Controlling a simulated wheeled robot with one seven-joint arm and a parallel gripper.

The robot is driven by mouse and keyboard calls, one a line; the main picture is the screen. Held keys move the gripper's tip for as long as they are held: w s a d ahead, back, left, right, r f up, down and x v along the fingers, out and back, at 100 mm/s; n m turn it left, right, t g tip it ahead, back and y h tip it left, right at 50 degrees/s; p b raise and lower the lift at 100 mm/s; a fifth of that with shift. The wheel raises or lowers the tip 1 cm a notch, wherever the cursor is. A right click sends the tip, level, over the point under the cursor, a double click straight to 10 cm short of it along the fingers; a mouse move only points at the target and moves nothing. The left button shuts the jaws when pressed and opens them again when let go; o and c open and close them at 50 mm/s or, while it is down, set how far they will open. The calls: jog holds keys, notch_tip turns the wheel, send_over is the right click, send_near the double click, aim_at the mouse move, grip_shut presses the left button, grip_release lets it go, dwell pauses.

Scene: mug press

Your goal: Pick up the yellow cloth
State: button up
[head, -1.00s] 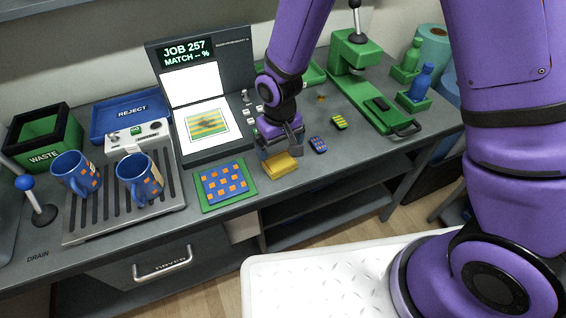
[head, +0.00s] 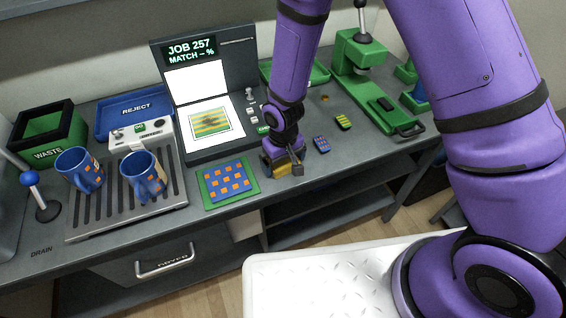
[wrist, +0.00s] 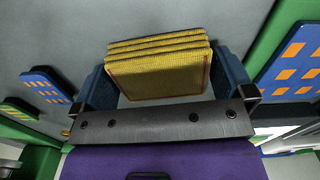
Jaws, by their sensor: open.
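The yellow cloth (wrist: 158,72) is a folded stack with several layers, in the wrist view between the two open fingers of my gripper (wrist: 168,88). In the head view my gripper (head: 284,168) is low over the front part of the worktop. It hides most of the cloth there, and only a bit of yellow (head: 284,171) shows.
A blue and orange patterned sheet on a green mat (head: 207,203) lies left of my gripper. Small patterned blocks, one blue (head: 321,144) and one green (head: 343,122), lie to the right. The press screen unit (head: 165,107) stands behind. The worktop's front edge is close.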

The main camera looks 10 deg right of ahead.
jog(key=c, duration=0.6)
jog(key=shift+r, duration=0.1)
jog(key=shift+r, duration=0.85)
jog(key=shift+s+r, duration=0.35)
jog(key=shift+r, duration=0.55)
jog(key=s, duration=0.5)
jog(key=s+r, duration=0.1)
jog(key=s, duration=0.9)
jog(key=shift+s+a+r, duration=0.15)
jog(key=shift+o, duration=0.3)
